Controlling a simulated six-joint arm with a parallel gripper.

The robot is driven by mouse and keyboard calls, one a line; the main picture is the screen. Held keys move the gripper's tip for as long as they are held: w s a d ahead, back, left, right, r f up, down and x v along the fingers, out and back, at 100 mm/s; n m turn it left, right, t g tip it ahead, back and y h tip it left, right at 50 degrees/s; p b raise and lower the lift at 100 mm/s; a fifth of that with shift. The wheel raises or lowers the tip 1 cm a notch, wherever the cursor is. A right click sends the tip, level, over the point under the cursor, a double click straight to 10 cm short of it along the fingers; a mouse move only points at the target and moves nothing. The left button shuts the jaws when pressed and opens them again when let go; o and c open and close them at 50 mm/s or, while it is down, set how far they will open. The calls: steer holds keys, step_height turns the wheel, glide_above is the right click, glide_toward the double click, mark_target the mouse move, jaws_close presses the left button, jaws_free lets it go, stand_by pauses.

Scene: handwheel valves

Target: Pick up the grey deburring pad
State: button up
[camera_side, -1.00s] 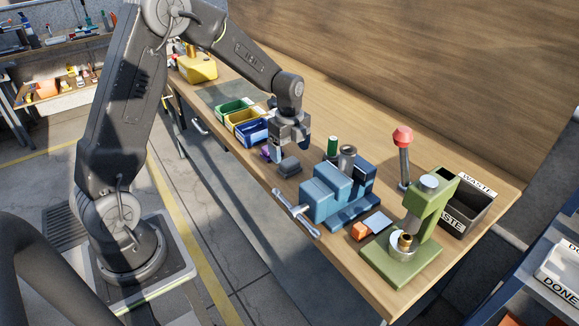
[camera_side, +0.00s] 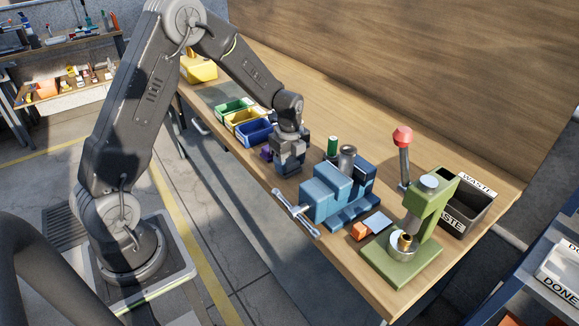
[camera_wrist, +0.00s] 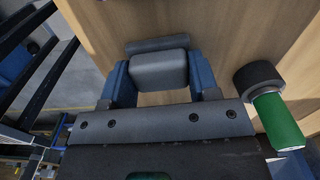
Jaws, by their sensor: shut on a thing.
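The grey deburring pad (camera_wrist: 160,70) sits between the two blue fingers of my gripper (camera_wrist: 162,82) in the wrist view. It is a dark grey block with a rounded strip along its far edge. My gripper is shut on it, with a finger at each side. In the side view my gripper (camera_side: 289,166) is low at the bench, left of the blue vise, and mostly hides the pad. I cannot tell whether the pad touches the bench top.
The blue vise (camera_side: 335,192) with its silver handle stands close on the right. A green cylinder (camera_wrist: 279,122) with a dark cap is near my gripper. Green, yellow and blue bins (camera_side: 254,131) stand behind. A green press (camera_side: 412,240) and black waste bin (camera_side: 468,207) are further right.

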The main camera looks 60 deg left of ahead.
mark_target(290, 161)
steer(key=shift+c, duration=1.3)
steer(key=shift+r, duration=0.6)
step_height(290, 161, up, 3)
steer(key=shift+f, duration=0.1)
steer(key=s+a+r, duration=0.2)
steer(key=a, duration=0.1)
steer(key=s+a+r, duration=0.2)
steer(key=s, duration=0.1)
steer(key=s+a+r, duration=0.2)
steer(key=a+r, duration=0.1)
steer(key=shift+s+a, duration=0.35)
steer(key=shift+s, duration=0.05)
